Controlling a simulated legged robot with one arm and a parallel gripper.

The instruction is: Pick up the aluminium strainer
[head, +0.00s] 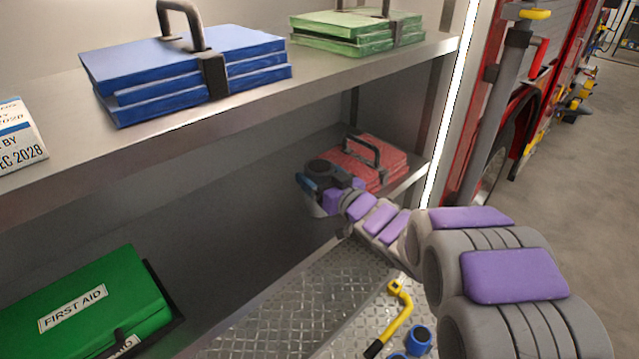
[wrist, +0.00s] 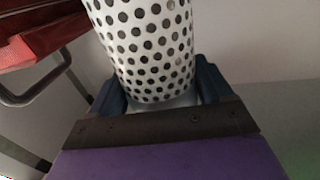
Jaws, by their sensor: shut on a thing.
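The aluminium strainer (wrist: 145,45) fills the upper middle of the wrist view as a pale cylinder covered in round dark holes. My gripper (wrist: 165,95) is shut on it, with a dark blue finger on each side of its lower end. In the head view my gripper (head: 308,190) is inside the shelf unit, in front of the red stack. The strainer is hard to make out there, mostly hidden by the gripper and wrist.
A red stack with a handle (head: 375,158) lies close behind my gripper, and shows at upper left in the wrist view (wrist: 35,35). Blue (head: 190,62) and green (head: 355,28) stacks lie on the upper shelf. A green first aid case (head: 90,295) and yellow tool (head: 398,310) are lower down.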

